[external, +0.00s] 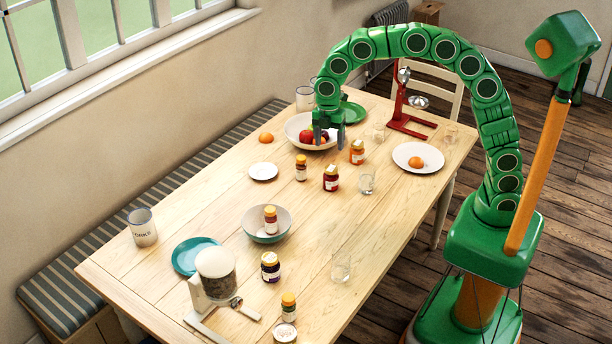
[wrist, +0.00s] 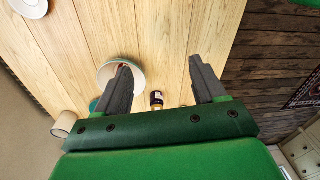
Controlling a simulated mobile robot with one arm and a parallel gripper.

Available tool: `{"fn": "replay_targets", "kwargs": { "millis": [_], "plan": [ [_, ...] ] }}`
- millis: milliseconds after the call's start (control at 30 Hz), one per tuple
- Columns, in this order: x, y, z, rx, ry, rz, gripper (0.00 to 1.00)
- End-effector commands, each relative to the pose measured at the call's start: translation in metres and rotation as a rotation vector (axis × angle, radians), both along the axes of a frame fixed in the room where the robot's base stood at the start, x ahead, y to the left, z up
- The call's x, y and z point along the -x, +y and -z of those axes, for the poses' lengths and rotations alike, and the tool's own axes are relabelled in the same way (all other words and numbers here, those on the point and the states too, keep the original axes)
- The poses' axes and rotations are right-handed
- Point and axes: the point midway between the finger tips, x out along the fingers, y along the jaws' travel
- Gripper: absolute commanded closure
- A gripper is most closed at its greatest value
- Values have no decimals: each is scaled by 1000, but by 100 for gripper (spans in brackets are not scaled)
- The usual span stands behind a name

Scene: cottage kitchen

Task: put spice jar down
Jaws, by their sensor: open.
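My gripper (external: 328,138) is open and hangs above the far part of the table, in front of the fruit bowl in the external view. In the wrist view nothing lies between its fingers (wrist: 159,64). Slim spice jars with orange-yellow lids stand apart from it: one jar (external: 301,169) upright on the table close by, one jar (external: 270,222) inside a pale bowl (external: 284,233), and one jar (external: 288,303) near the front edge. The frames do not show which is the task's jar. In the wrist view a finger partly hides the bowl (wrist: 106,72).
Wider jars (external: 331,179), (external: 357,153) and a dark jar (external: 270,268) stand on the table (external: 205,215).

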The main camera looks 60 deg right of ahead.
Motion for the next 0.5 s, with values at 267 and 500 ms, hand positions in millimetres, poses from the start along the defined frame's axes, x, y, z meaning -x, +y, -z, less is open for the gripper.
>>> {"fn": "replay_targets", "kwargs": {
  "millis": [267, 500],
  "plan": [
    [54, -58, -25, 27, 20, 288, 30],
    [108, -104, -36, 58, 38, 545, 30]
  ]
}}
